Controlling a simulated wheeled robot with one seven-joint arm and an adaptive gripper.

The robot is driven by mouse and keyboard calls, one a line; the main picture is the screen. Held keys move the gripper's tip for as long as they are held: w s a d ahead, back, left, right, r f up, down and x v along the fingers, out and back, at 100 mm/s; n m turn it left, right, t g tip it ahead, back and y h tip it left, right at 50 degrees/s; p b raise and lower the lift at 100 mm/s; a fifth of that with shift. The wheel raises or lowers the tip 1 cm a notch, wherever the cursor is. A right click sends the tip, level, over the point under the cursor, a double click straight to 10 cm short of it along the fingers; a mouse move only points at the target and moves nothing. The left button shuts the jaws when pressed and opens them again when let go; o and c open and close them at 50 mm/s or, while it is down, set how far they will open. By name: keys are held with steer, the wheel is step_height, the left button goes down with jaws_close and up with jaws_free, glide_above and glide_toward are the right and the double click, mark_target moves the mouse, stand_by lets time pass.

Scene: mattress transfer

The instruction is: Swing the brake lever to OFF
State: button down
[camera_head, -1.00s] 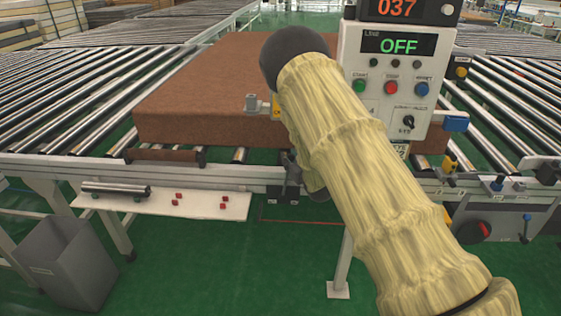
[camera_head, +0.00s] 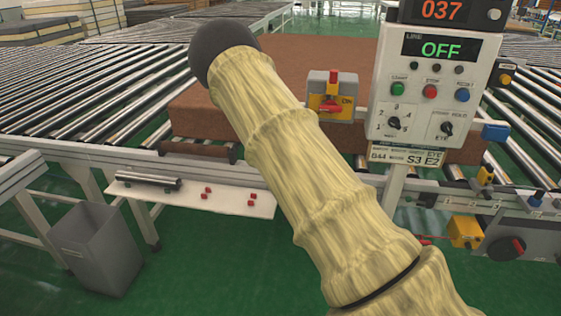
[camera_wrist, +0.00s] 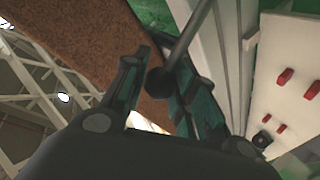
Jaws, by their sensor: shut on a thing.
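In the wrist view, a thin grey rod ending in a dark ball knob (camera_wrist: 161,81) looks like the brake lever. Its knob sits between the two dark fingers of my gripper (camera_wrist: 164,62), which is shut on it. The rod runs up and to the right out of that view. In the head view my yellow-sleeved arm hides the gripper and the lever. No OFF mark for the lever shows.
A control panel (camera_head: 430,85) reads OFF under LINE. A brown mattress (camera_head: 200,105) lies on the rollers. A white shelf (camera_head: 225,202) holds red blocks; a grey bin (camera_head: 102,250) stands below.

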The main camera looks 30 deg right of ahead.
steer(key=shift+a+f, duration=0.1)
steer(key=shift+f, duration=0.05)
steer(key=c, duration=1.1)
jaws_free()
steer(key=shift+w, duration=0.1)
steer(key=v, duration=1.2)
